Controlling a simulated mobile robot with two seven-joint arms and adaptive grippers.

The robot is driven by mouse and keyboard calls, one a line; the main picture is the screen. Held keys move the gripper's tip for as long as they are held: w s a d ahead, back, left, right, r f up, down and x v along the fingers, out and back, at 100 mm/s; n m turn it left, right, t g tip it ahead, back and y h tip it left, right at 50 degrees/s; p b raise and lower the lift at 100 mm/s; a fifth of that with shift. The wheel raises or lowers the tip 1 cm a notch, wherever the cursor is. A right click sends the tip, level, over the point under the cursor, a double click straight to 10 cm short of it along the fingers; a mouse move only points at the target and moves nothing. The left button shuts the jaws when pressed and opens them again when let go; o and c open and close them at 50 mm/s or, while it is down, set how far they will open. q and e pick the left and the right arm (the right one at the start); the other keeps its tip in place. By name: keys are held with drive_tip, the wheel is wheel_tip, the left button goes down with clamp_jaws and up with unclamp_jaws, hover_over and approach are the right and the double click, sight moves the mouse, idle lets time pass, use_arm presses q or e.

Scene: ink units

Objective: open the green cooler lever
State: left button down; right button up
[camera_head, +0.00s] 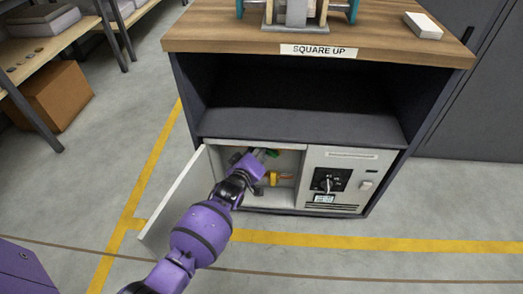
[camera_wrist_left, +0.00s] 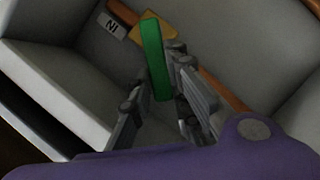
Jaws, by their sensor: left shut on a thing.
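The green lever (camera_wrist_left: 153,55) stands up between the fingers of my left gripper in the left wrist view. My left gripper (camera_head: 265,154) reaches into the open left compartment of the cabinet and is shut on this lever. In the head view only a little of the green lever (camera_head: 275,153) shows beside the fingers. The lever sits by a brass-coloured valve body (camera_wrist_left: 157,27) on a copper pipe (camera_wrist_left: 228,93). My right gripper is not in view.
The white compartment door (camera_head: 178,205) stands open to the left of my arm. A yellow part (camera_head: 273,178) sits lower inside. To the right is a grey panel (camera_head: 340,160) with a black dial. A small label (camera_wrist_left: 111,26) lies beside the pipe.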

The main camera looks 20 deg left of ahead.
use_arm(q)
drive_tip(key=shift+s+a+f+n+t+h+b, duration=0.15)
drive_tip(key=shift+f+n+t+b, duration=0.35)
drive_tip(key=shift+n+b, duration=0.55)
drive_tip(key=shift+a+f+n+t+h+b, duration=0.3)
drive_tip(key=shift+f+n+b, duration=0.35)
drive_tip(key=shift+n+b, duration=0.35)
drive_tip(key=shift+s+a+f+n+t+h+b, duration=0.15)
drive_tip(key=shift+f+n+t+b, duration=0.35)
drive_tip(key=shift+n+b, duration=0.55)
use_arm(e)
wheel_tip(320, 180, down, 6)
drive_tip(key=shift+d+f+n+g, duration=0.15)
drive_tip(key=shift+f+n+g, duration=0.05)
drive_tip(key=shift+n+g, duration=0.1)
use_arm(q)
drive_tip(key=shift+w, duration=0.1)
drive_tip(key=c, duration=1.6)
unclamp_jaws()
drive_tip(key=shift+c, duration=0.2)
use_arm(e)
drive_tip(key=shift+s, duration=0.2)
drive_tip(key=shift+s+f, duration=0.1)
